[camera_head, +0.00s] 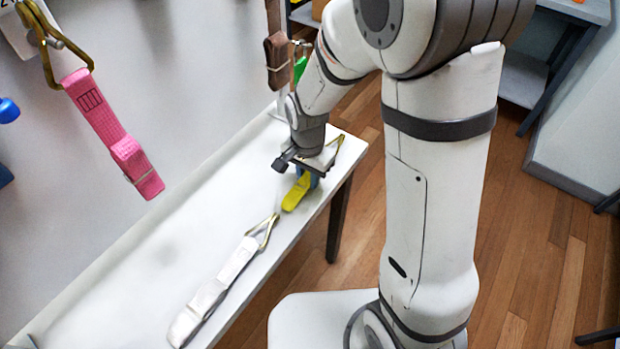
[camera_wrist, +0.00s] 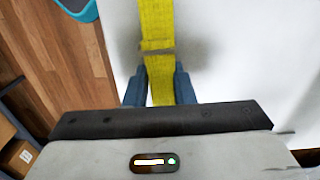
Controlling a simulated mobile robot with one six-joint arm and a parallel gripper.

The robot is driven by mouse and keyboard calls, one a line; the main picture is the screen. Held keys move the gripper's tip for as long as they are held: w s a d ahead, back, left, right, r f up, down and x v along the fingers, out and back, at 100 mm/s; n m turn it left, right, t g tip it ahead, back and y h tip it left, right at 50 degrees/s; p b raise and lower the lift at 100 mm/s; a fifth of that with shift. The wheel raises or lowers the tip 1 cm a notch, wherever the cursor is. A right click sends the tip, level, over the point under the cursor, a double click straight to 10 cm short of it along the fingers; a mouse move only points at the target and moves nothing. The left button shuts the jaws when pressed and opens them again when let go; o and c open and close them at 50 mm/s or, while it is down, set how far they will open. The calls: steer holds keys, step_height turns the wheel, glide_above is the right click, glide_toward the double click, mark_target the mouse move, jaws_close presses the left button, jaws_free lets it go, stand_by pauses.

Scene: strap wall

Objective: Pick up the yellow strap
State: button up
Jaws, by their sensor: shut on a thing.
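The yellow strap (camera_head: 297,193) lies on the white table at its far end, with a brass-coloured hook (camera_head: 336,150) at one end. In the wrist view the strap (camera_wrist: 159,40) runs lengthwise from the top edge down between the fingers. My gripper (camera_head: 306,180) is over the middle of the strap, near the table top. In the wrist view its two blue fingers (camera_wrist: 159,88) are on either side of the strap, shut on it. My gripper hides part of the strap in the head view. I cannot tell whether the strap is lifted at all.
A white strap (camera_head: 228,275) with a metal hook lies nearer on the white table (camera_head: 150,260). A pink strap (camera_head: 112,132) hangs on the wall at left, and a brown strap (camera_head: 278,60) hangs at the back. A teal container (camera_wrist: 77,8) and a cardboard box (camera_wrist: 18,155) are beyond the table edge.

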jaws_close()
steer(key=shift+r, duration=0.3)
step_height(320, 180, up, 9)
steer(key=shift+r+p, duration=0.2)
steer(key=shift+p, duration=0.1)
